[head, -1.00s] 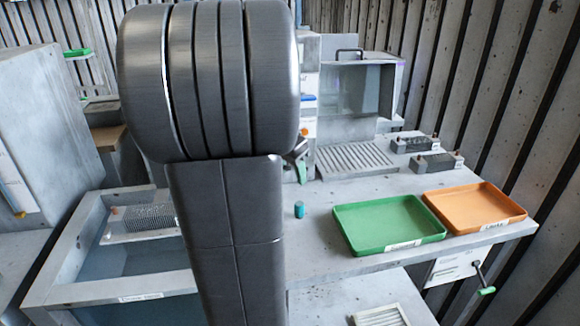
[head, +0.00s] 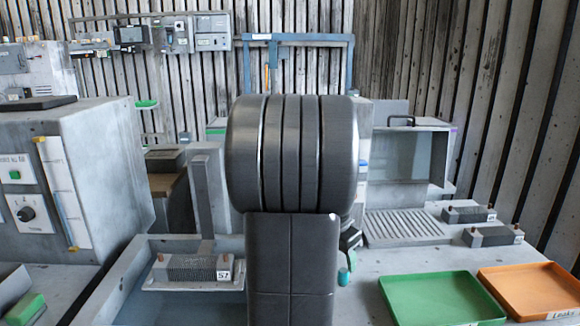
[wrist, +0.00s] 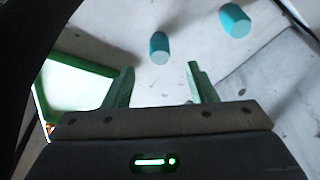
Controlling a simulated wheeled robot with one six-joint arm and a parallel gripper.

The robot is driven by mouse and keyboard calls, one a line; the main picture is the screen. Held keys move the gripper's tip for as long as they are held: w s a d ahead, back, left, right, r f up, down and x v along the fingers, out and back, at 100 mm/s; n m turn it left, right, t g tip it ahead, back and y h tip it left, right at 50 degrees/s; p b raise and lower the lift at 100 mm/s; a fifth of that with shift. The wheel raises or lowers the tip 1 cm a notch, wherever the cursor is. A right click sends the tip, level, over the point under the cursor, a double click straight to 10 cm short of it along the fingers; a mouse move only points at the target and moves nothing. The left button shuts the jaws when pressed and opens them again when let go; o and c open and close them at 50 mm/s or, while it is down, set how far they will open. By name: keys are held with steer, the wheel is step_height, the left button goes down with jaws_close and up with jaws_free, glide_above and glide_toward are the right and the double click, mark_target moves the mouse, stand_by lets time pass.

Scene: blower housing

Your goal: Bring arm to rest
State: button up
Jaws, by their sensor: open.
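My arm fills the middle of the head view and hides most of my gripper. Only a small dark and green part of it shows beside the arm (head: 350,238). In the wrist view my gripper (wrist: 160,88) is open, with two green fingers apart and nothing between them. Two teal cylinders show beyond the fingers: one (wrist: 160,48) ahead of the gap, the other (wrist: 234,21) to the upper right. Both are apart from the fingers. In the head view a teal piece (head: 344,277) shows on the bench just right of my arm, partly hidden.
A green tray (head: 440,299) and an orange tray (head: 530,290) lie at the right. A grated stand with a clear-fronted box (head: 412,158) is behind. Two finned blocks lie right of it. A basin holding a finned block (head: 192,268) and a grey cabinet (head: 115,165) are left.

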steer(key=x, duration=0.6)
steer(key=shift+r+p, duration=0.3)
steer(key=shift+r, duration=0.05)
steer(key=shift+f+b, duration=0.2)
steer(key=shift+b, duration=0.1)
steer(key=v, duration=1.3)
steer(key=x, duration=1.3)
steer(key=shift+d+f, duration=0.1)
steer(key=shift+f, duration=0.2)
step_height(320, 180, up, 4)
steer(key=p, duration=0.4)
steer(key=shift+r, duration=0.2)
steer(key=shift+r+p, duration=1.2)
steer(key=shift+r, duration=0.45)
steer(key=shift+s, duration=0.1)
